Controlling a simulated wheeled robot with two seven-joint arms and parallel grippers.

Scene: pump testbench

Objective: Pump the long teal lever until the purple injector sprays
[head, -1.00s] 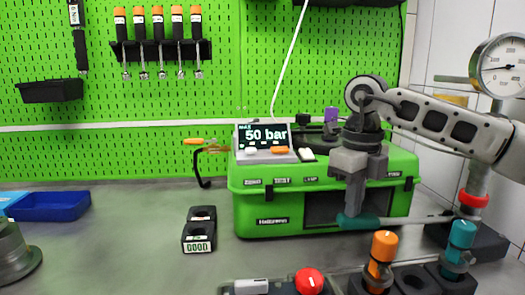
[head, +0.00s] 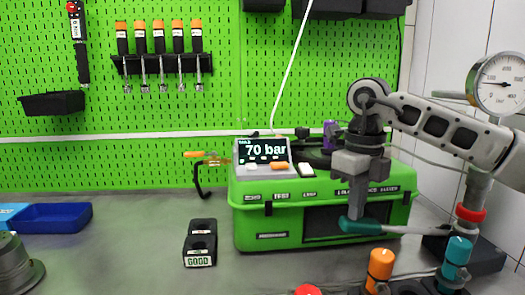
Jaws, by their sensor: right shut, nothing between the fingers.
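The long teal lever (head: 371,228) runs in front of the green case, its grey rod going right toward the gauge stand and sloping slightly down. My right gripper (head: 354,217) is shut with nothing between its fingers; its tips are at the lever's teal handle, near the left end, and appear to touch it from above. The purple injector (head: 330,130) stands on the back of the case, partly hidden; no spray shows. The display (head: 263,150) on the green case (head: 262,216) reads 70 bar. My left gripper is not in view.
A round pressure gauge (head: 503,84) on a post with a red ring stands at the right. Orange (head: 380,264) and teal-capped (head: 457,252) parts stand at the front right. A black block marked GOOD (head: 200,243) and a blue tray (head: 55,217) are left; the bench between is clear.

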